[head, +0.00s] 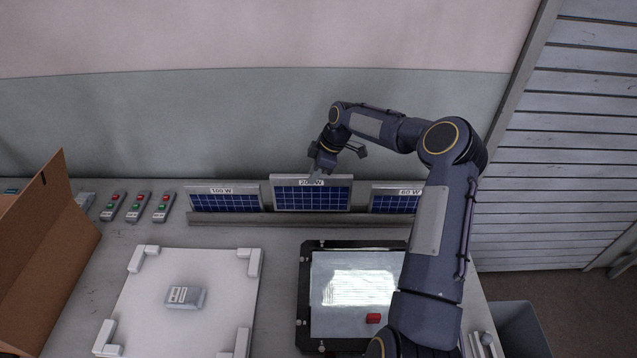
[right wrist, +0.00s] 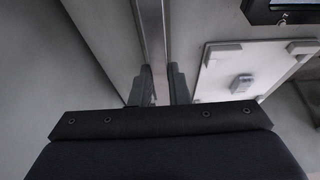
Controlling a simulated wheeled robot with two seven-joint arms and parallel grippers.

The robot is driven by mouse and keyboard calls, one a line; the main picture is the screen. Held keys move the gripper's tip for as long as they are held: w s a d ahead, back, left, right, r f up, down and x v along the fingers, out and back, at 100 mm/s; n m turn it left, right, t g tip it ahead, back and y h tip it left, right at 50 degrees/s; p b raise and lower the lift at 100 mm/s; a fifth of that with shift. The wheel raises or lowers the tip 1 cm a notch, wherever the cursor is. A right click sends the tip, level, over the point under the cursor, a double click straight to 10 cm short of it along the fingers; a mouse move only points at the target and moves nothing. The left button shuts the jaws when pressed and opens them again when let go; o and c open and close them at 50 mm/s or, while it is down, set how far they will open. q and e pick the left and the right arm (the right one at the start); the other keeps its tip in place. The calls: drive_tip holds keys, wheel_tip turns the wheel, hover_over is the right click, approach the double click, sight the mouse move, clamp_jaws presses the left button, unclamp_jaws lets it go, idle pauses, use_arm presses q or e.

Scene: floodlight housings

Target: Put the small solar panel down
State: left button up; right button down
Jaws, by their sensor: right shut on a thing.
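Three small blue solar panels stand in a row along the back of the bench: a left one (head: 225,203) with a label that seems to read 100 W, a middle one (head: 312,197) with a label partly covered, and a right one (head: 394,204) marked 60 W. My right gripper (head: 318,173) is shut on the top edge of the middle panel. In the right wrist view a thin pale edge (right wrist: 152,35) runs between the two fingers (right wrist: 162,88). The middle panel is upright, its top higher than its neighbours'; I cannot tell whether its bottom touches the rail. My left gripper is out of view.
A grey rail (head: 270,219) runs along the panels. In front are a white board (head: 225,268) with corner blocks and a small grey housing (head: 185,297), and a black-framed lit floodlight (head: 305,300). Cardboard box (head: 50,235) at left; several button boxes (head: 137,207) behind it.

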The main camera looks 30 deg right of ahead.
sight(319, 183)
drive_tip(key=f, duration=0.1)
drive_tip(key=d+f+b, duration=0.1)
drive_tip(key=f, duration=0.1)
drive_tip(key=d+f, duration=0.1)
drive_tip(key=f, duration=0.1)
drive_tip(key=shift+w+f, duration=0.2)
drive_tip(key=shift+w, duration=0.2)
drive_tip(key=shift+a, duration=0.1)
drive_tip(key=shift+f+b, duration=0.1)
drive_tip(key=shift+b, duration=0.25)
drive_tip(key=c, duration=1.4)
unclamp_jaws()
